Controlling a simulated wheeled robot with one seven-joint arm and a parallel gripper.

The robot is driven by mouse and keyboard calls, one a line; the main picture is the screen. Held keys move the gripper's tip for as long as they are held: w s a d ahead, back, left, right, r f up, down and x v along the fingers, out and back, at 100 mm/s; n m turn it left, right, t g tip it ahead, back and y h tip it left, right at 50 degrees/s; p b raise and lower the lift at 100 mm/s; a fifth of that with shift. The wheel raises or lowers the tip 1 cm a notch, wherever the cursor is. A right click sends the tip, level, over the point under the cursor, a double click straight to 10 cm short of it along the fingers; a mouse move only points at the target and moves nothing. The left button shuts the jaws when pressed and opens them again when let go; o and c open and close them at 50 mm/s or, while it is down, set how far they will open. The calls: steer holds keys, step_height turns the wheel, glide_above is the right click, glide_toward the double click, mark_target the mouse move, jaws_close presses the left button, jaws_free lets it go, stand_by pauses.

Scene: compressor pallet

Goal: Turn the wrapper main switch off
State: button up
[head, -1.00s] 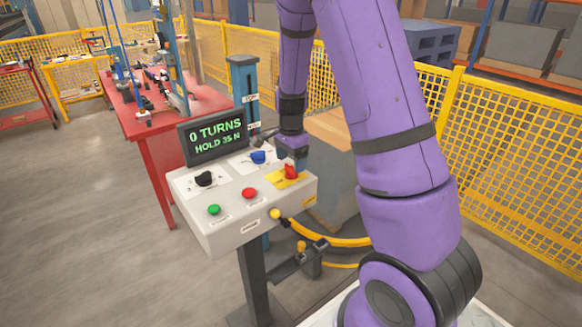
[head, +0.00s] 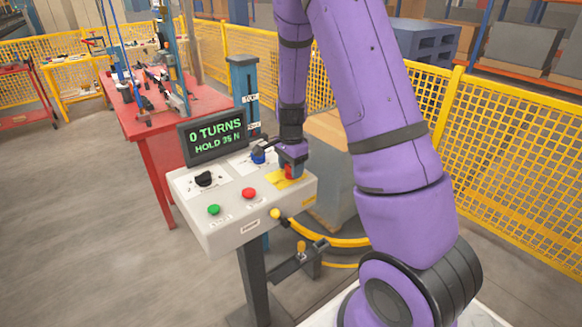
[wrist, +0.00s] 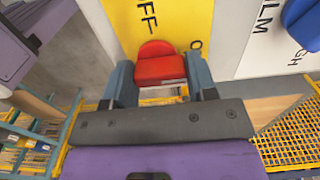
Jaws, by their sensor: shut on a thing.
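The wrapper main switch is a red knob (wrist: 159,64) on a yellow plate (wrist: 172,22) at the right end of the control box (head: 228,220). In the wrist view the plate carries black lettering, with "FF" readable. My gripper (wrist: 160,82) is shut on the red knob, one finger on each side of it. In the head view my gripper (head: 291,166) comes down from above and hides much of the knob. The knob's exact angle is hard to tell.
The box also has a black knob (head: 204,179), a blue knob (head: 258,156), a green button (head: 214,210) and a red button (head: 249,193). A display (head: 213,135) reads "0 TURNS, HOLD 35 N". Yellow mesh fence (head: 510,150) stands behind.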

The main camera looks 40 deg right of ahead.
steer(key=shift+n, duration=0.3)
steer(key=n, duration=0.9)
steer(key=shift+a, duration=0.1)
steer(key=n, duration=0.4)
steer(key=shift+s+n, duration=0.1)
steer(key=shift+n, duration=2)
steer(key=o, duration=0.9)
steer(key=shift+o, duration=0.2)
step_height(320, 180, up, 11)
